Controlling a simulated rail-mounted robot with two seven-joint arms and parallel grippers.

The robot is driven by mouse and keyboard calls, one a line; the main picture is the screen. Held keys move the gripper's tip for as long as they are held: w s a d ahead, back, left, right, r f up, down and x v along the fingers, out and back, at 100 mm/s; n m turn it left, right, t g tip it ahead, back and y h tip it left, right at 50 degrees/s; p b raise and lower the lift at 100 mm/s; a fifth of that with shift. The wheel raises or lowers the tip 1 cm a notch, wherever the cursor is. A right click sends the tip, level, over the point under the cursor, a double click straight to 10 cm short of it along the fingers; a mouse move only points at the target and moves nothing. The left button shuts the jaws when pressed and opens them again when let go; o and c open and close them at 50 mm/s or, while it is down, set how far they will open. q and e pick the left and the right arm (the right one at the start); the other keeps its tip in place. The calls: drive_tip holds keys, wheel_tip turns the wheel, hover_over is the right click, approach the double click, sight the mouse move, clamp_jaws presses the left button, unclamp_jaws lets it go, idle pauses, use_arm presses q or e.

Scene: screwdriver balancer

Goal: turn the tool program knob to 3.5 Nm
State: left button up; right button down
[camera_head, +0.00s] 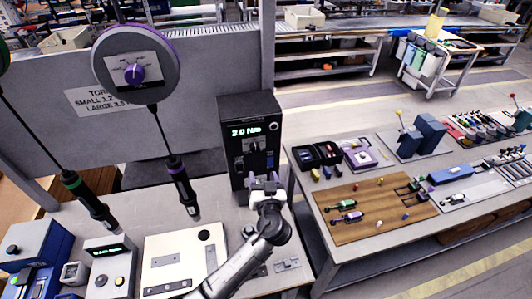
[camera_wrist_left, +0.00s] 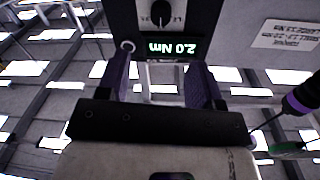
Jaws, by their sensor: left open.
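A dark controller box (camera_head: 236,152) stands upright on the bench. Its green display (camera_head: 248,132) also shows upside down in the left wrist view (camera_wrist_left: 172,48), where it reads 2.0 Nm. The program knob (camera_head: 253,146) sits just below the display. In the left wrist view the knob (camera_wrist_left: 160,13) is dark with a light pointer line, partly cut by the top edge. My left gripper (camera_head: 264,178) is open and empty in front of the box's lower part, apart from the knob. Its two purple fingers (camera_wrist_left: 158,78) show in the left wrist view. My right gripper is out of view.
Two screwdrivers, purple-ringed (camera_head: 181,187) and green-ringed (camera_head: 88,200), hang left of the box. A partly hidden torque sign (camera_head: 97,100) is on the panel. A white plate (camera_head: 160,268) lies on the bench.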

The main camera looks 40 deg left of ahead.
sight(255, 150)
use_arm(q)
drive_tip(key=p+x, duration=0.2)
drive_tip(key=x, duration=0.8)
drive_tip(key=shift+a+r, duration=0.1)
drive_tip(key=shift+a, duration=0.05)
drive_tip(key=shift+x, duration=0.9)
drive_tip(key=c, duration=0.9)
